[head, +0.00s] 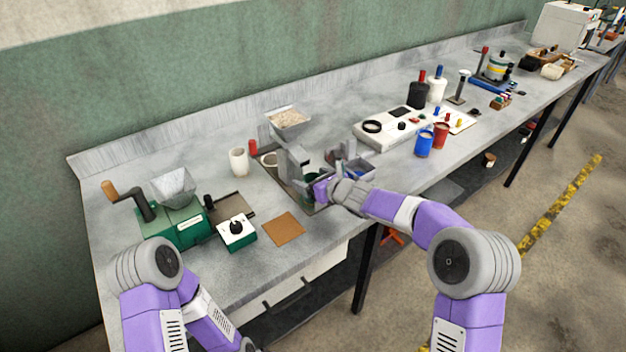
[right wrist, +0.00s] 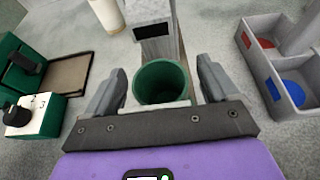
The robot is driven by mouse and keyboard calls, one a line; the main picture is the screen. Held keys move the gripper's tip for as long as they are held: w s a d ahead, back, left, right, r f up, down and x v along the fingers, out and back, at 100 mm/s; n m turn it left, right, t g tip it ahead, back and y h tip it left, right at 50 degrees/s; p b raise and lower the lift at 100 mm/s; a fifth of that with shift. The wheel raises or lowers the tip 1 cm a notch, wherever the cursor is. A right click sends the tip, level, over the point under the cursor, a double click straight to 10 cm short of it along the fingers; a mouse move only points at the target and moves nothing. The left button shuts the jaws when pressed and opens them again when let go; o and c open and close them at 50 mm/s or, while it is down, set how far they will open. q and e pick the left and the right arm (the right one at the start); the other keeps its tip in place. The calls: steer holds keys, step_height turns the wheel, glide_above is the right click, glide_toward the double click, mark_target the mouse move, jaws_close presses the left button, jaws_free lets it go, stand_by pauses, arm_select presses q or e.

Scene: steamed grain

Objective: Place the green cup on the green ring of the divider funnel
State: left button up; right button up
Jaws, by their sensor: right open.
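The green cup (right wrist: 162,84) stands between the two fingers of my right gripper (right wrist: 161,88) in the right wrist view. The fingers are open, with a gap visible on each side of the cup. In the head view, my right gripper (head: 318,187) is at the front of a grey stand (head: 292,160), and the cup shows only as a small dark green patch (head: 312,177). A hopper of pale grain (head: 288,119) tops this stand, which looks like the divider funnel. I cannot make out a green ring. My left arm enters at lower left; its gripper is out of view.
A grey bin with red and blue compartments (right wrist: 284,84) stands right of the gripper. A white cup (head: 238,162) stands left of the stand. A green grinder (head: 178,232), a white box with a black knob (head: 236,232) and a brown mat (head: 284,229) lie nearer left.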

steer(key=shift+r, duration=0.2)
steer(key=v, duration=1.2)
steer(key=shift+p, duration=0.4)
steer(key=shift+f, duration=0.1)
